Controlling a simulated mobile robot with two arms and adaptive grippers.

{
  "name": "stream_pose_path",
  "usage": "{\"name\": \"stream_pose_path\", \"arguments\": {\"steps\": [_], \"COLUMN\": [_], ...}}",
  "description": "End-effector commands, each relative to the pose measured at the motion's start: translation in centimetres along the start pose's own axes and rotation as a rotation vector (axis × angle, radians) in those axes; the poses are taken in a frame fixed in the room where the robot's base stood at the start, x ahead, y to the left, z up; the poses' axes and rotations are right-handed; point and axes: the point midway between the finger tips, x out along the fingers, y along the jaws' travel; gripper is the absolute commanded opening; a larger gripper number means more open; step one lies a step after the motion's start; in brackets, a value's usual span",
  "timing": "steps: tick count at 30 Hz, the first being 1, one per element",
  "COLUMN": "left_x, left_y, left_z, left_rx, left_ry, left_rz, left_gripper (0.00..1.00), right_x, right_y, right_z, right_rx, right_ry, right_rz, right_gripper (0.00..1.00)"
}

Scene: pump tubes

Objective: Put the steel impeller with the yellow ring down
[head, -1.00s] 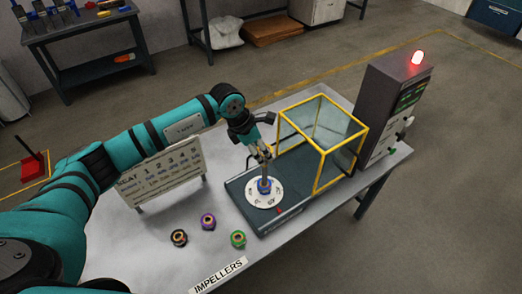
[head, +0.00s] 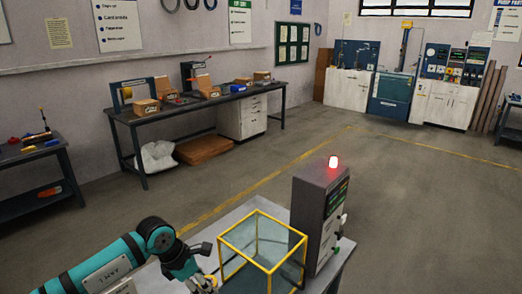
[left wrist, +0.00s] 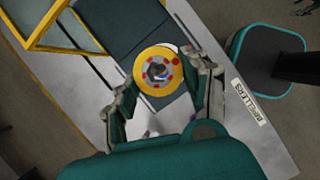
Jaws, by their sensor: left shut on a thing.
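In the left wrist view, the steel impeller with the yellow ring (left wrist: 143,67) sits between the fingertips of my left gripper (left wrist: 160,74), which is shut on it. I see it end-on, with a grey centre and red spots inside the ring. A dark base plate (left wrist: 108,28) lies behind it; I cannot tell whether the impeller touches anything below. In the head view, my left gripper (head: 203,284) is cut off at the bottom edge and the impeller is not visible. My right gripper is in neither view.
A yellow-framed clear box (head: 262,252) stands right of my left gripper. Beside it is a grey control cabinet (head: 312,215) with a lit red lamp (head: 333,161). An IMPELLERS label (left wrist: 249,102) lies on the table. Benches line the far wall, with open floor between.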

Motion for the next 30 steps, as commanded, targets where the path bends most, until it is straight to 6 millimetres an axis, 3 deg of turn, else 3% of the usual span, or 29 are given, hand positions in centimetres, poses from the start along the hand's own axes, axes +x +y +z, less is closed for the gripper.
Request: {"name": "stream_pose_path", "arguments": {"steps": [8, 18, 24, 30], "left_x": [-3.5, -9.3, -11.6, -12.1], "left_y": [-6.1, -13.9, -16.0, -16.4], "left_z": [-0.7, -4.5, -6.3, -6.7], "left_rx": [0.619, 1.547, 1.853, 1.923], "left_ry": [0.000, 0.003, 0.002, -0.001], "left_rz": [-0.257, -0.641, -0.769, -0.799], "left_gripper": [0.01, 0.01, 0.01, 0.01], "right_x": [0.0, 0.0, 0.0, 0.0], "right_y": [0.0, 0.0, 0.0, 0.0], "right_z": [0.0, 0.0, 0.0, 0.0], "right_rx": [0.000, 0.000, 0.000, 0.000], "right_ry": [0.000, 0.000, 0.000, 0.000], "right_rz": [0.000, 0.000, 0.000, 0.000], "right_gripper": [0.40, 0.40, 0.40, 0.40]}}
